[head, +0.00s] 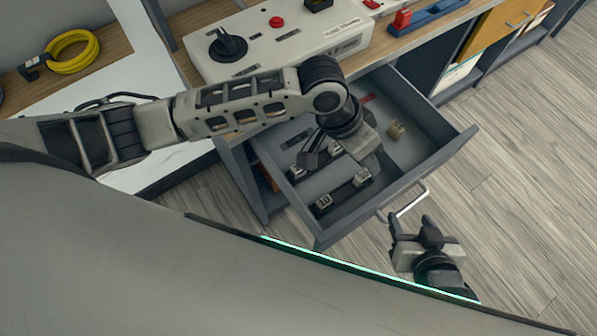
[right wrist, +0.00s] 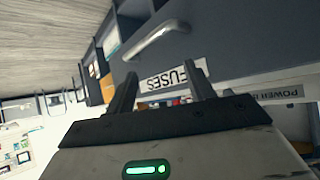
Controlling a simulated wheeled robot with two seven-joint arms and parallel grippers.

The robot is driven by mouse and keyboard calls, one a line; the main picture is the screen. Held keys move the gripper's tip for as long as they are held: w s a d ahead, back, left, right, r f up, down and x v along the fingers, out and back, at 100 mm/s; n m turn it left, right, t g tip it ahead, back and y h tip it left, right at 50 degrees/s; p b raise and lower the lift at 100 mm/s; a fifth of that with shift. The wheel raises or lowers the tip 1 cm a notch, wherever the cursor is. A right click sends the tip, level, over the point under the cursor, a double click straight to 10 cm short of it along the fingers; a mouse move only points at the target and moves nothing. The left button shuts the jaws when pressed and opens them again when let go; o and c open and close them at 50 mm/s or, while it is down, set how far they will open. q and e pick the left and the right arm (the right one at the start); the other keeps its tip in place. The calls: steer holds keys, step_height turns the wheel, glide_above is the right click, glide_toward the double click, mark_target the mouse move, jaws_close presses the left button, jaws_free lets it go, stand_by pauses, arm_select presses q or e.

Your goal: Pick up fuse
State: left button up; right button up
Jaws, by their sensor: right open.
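An open grey drawer (head: 430,165) holds several fuse-like pieces. A dark piece with pale ends, one marked 10 (head: 324,202), lies near its front left. A similar piece (head: 297,172) lies behind it, partly covered by my left gripper (head: 318,150). My left gripper reaches down over the drawer; its fingertips are hard to make out, and I cannot tell whether it holds anything. My right gripper (head: 414,228) is open and empty outside the drawer, near its metal handle (head: 408,203). The right wrist view shows its spread fingers before a FUSES label (right wrist: 172,76).
A small brass-coloured piece (head: 396,130) and a red strip (head: 367,98) lie farther back in the drawer. A white control box (head: 280,40) with a black knob and red button stands on the bench. A yellow cable coil (head: 72,52) lies at left. Wooden floor is clear at right.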

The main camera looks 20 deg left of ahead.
arm_select(q)
steer(key=w+a+r+g+y+b, duration=0.1)
steer(key=w+a+r+g+y, duration=0.1)
steer(key=a+y, duration=0.65)
steer(key=h+b, duration=0.1)
steer(key=h, duration=0.2)
glide_above(298, 171)
steer(key=w, duration=0.2)
steer(key=shift+y, duration=0.25)
step_height(298, 171, down, 10)
steer(key=shift+f, duration=0.25)
steer(key=shift+s+a+f, duration=0.1)
steer(key=shift+s+f, duration=0.05)
steer(key=shift+f, duration=0.75)
steer(key=shift+s+f, duration=0.2)
steer(key=shift+f, duration=0.65)
steer(key=shift+s+a+f, duration=0.1)
steer(key=shift+s+f, duration=0.05)
steer(key=shift+f, duration=0.75)
jaws_close()
